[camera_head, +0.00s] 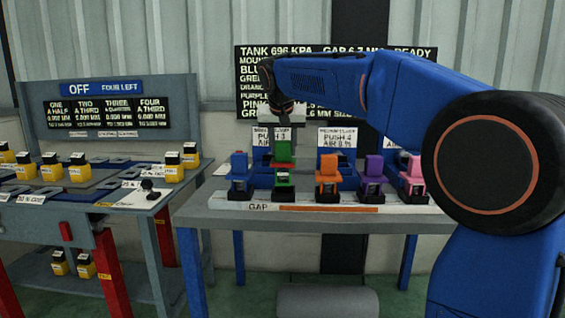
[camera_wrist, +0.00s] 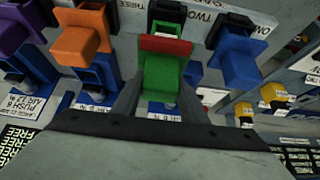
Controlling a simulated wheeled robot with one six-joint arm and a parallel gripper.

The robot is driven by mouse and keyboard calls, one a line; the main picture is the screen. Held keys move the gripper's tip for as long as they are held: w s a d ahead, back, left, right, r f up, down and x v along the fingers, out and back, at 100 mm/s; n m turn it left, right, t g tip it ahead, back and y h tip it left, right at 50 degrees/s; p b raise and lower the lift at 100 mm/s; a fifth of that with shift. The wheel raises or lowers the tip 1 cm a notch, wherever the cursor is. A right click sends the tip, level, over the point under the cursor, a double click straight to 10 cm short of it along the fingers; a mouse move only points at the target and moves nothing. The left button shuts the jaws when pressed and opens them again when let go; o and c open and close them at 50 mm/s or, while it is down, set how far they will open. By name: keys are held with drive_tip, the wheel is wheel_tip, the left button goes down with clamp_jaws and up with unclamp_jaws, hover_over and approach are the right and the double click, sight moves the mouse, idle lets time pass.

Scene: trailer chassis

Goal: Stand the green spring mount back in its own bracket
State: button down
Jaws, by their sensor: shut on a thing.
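The green spring mount (camera_head: 283,150) is a green block with a red end piece. It also shows in the wrist view (camera_wrist: 163,78), with the red piece (camera_wrist: 166,45) at its far end. My gripper (camera_wrist: 163,108) is shut on its sides; in the head view the gripper (camera_head: 284,135) points down from above it. The mount looks upright over a green and black bracket (camera_head: 283,182) in the row. The red piece is close above the bracket's green part; I cannot tell whether they touch. The black bracket part (camera_wrist: 167,14) is partly hidden behind the mount in the wrist view.
A blue mount (camera_head: 239,162) stands left of the bracket and an orange one (camera_head: 328,165) right, both close. Purple (camera_head: 374,165) and pink (camera_head: 414,165) mounts follow. A grey rail (camera_head: 225,203) carries them. A bench (camera_head: 90,205) with yellow-black blocks stands left.

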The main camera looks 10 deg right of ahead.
sight(284, 159)
drive_tip(key=shift+f, duration=2.15)
drive_tip(key=c, duration=1.1)
unclamp_jaws()
drive_tip(key=v, duration=1.2)
drive_tip(key=shift+s+d, duration=0.1)
